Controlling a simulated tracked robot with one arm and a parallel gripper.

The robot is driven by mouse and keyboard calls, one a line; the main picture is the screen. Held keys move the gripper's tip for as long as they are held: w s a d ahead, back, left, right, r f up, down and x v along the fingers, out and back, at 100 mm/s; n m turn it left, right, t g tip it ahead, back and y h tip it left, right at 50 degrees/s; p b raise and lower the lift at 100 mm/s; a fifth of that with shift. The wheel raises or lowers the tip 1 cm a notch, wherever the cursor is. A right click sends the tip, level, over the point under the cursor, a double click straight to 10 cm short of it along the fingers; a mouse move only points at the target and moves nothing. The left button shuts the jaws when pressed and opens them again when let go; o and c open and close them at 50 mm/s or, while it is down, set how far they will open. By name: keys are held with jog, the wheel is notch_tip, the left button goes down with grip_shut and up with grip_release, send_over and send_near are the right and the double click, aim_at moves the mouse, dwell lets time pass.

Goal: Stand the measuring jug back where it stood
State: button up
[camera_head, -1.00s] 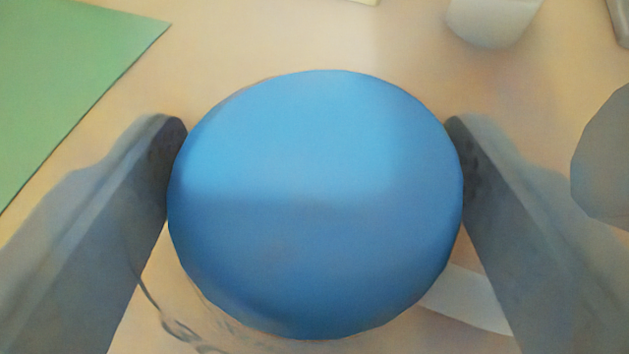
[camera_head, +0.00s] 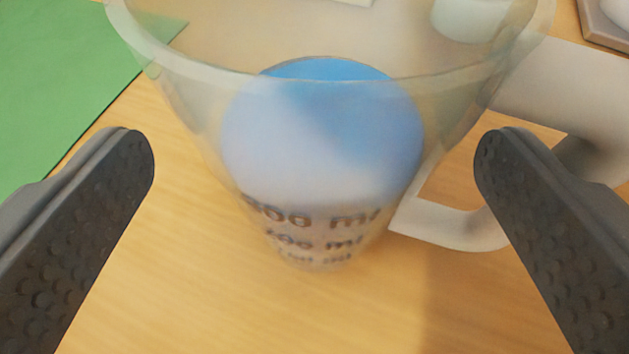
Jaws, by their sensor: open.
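The measuring jug (camera_head: 330,232) stands upright on the wooden surface in the middle of the head view. It is clear, with a wide rim, dark ml markings on its near wall and a pale handle (camera_head: 455,225) on the right. A blue rounded object (camera_head: 325,130) shows through the jug's wall; it appears to be inside it. My gripper (camera_head: 315,160) is open, with one dark finger on each side of the jug. A gap shows between each finger and the jug's body. The right finger overlaps the handle in the picture.
A green sheet (camera_head: 60,80) lies at the left. A pale cup-like object (camera_head: 470,18) is behind the jug at the upper right. A grey tray edge (camera_head: 605,38) shows at the top right corner. The wood in front of the jug is clear.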

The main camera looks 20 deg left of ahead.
jog(key=v, duration=0.5)
jog(key=shift+b+v, duration=1.65)
jog(key=shift+b, duration=0.4)
jog(key=w+d+r+m+t+h, duration=0.15)
jog(key=d+r, duration=0.25)
jog(key=r, duration=0.8)
jog(key=w+d+r+m+h, duration=0.15)
jog(key=d+r, duration=0.35)
jog(key=r, duration=0.7)
jog(key=s+d+r, duration=0.2)
jog(key=s+r, duration=0.2)
jog(key=r, duration=0.4)
jog(key=s+d+r+t+h, duration=0.1)
jog(key=s+d+r, duration=0.1)
jog(key=s+r, duration=0.3)
jog(key=s+d+r+m, duration=0.1)
jog(key=s+d+r, duration=0.2)
jog(key=r, duration=0.8)
jog(key=shift+s+h, duration=0.4)
jog(key=shift+s, duration=0.75)
